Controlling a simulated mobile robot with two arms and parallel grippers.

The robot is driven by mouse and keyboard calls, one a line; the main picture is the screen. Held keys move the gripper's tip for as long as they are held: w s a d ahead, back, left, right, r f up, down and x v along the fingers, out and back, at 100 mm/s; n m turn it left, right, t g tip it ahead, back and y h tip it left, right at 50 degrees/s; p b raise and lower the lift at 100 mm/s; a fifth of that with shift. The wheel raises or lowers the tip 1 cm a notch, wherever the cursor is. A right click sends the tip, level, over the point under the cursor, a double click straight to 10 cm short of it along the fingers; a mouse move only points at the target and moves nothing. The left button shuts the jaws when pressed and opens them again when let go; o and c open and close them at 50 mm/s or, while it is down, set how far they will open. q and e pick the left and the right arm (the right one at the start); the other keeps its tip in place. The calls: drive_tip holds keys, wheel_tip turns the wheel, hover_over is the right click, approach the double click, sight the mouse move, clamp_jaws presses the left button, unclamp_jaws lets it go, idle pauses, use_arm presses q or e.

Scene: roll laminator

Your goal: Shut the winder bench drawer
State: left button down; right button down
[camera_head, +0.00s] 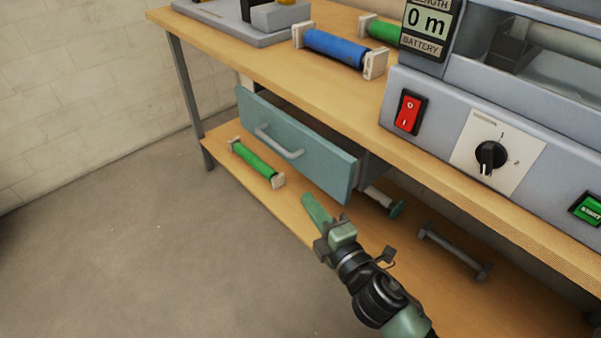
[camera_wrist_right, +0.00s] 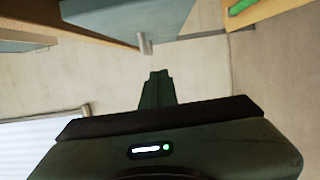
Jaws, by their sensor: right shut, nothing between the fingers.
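The teal bench drawer (camera_head: 315,163) hangs under the wooden bench top and stands partly open, its front panel jutting forward of the drawer housing. A curved grey handle (camera_head: 275,143) is on its front. My right gripper (camera_head: 308,200) is shut and empty, in front of and below the drawer front's right part. I see no clear contact between them. In the right wrist view the closed fingers (camera_wrist_right: 157,78) point away from the camera, and a teal panel (camera_wrist_right: 105,14) shows at the upper left. My left gripper is out of view.
The bench top (camera_head: 250,62) carries a blue roll (camera_head: 335,46) and a grey machine with a red switch (camera_head: 409,111). The lower shelf (camera_head: 300,208) holds a green roll (camera_head: 256,163) and a grey bar (camera_head: 452,250). The floor in front is clear.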

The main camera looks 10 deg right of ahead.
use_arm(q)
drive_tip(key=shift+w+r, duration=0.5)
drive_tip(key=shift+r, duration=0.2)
use_arm(e)
drive_tip(key=shift+w+a, duration=0.15)
drive_tip(key=shift+w, duration=5.45)
